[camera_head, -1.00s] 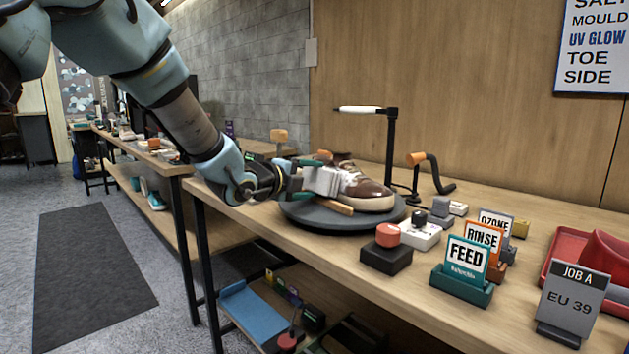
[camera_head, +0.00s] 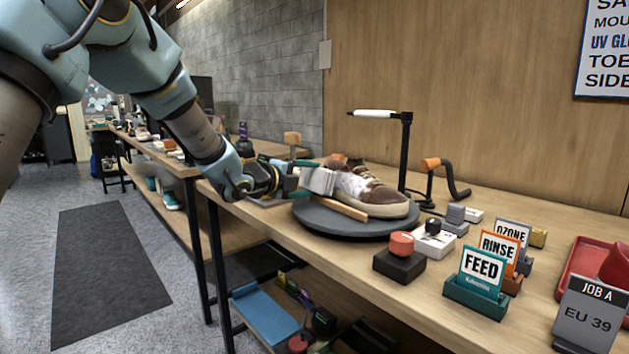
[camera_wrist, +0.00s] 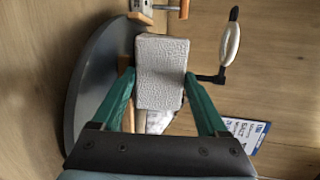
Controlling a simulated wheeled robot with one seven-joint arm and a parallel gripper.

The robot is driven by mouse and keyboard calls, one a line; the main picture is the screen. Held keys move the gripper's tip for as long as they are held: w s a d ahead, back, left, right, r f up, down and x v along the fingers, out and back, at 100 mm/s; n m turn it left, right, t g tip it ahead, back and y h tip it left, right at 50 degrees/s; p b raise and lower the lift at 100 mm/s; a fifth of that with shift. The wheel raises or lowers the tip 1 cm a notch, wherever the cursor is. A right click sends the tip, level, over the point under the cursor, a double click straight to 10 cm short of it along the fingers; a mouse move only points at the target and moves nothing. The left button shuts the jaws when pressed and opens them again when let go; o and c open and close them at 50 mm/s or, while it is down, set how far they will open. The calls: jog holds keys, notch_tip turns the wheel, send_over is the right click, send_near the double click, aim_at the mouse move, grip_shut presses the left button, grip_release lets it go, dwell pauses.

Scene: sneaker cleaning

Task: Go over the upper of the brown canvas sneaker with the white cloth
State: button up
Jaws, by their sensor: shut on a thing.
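A wooden-handled tool (camera_head: 343,208) lies at the turntable's near edge. A black stand with a white lamp-like bar (camera_head: 374,113) rises behind the sneaker.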

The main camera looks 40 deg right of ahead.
jog(key=shift+s+r, duration=0.1)
jog(key=shift+s, duration=0.05)
jog(key=shift+a+r, duration=0.1)
jog(key=shift+a, duration=0.4)
jog(key=shift+w+v, duration=0.1)
jog(key=shift+v, duration=1.15)
jog(key=shift+w+v, duration=0.15)
jog(key=shift+v, duration=1.1)
jog(key=shift+w, duration=0.1)
jog(key=shift+v, duration=1.5)
jog(key=shift+w, duration=0.2)
